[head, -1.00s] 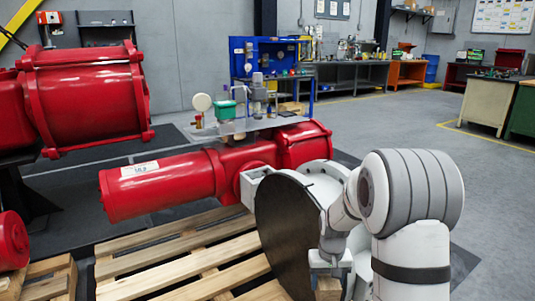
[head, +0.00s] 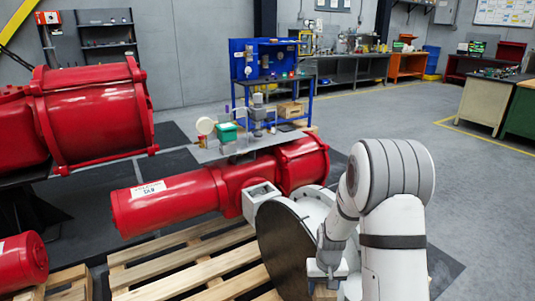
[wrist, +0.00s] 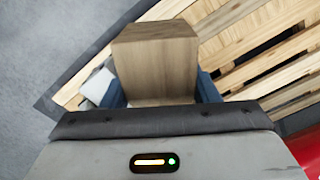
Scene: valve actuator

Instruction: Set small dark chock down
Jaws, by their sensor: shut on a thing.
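A brown wooden block, the chock (wrist: 155,65), is gripped between the blue fingers of my gripper (wrist: 160,92) in the wrist view. Its flat end and one long side show. The body of the gripper hides its near part. In the head view my gripper (head: 328,270) is low at the bottom edge, beside the right side of a large dark disc. The block is mostly out of sight there. Wooden slats lie beyond the block in the wrist view; I cannot tell whether it touches anything.
The dark disc (head: 284,250) belongs to a red valve actuator (head: 165,207) above a wooden pallet (head: 210,272). The pallet slats (wrist: 245,38) also show in the wrist view, with grey floor (wrist: 40,40) to the left. Another red actuator (head: 95,110) stands at left.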

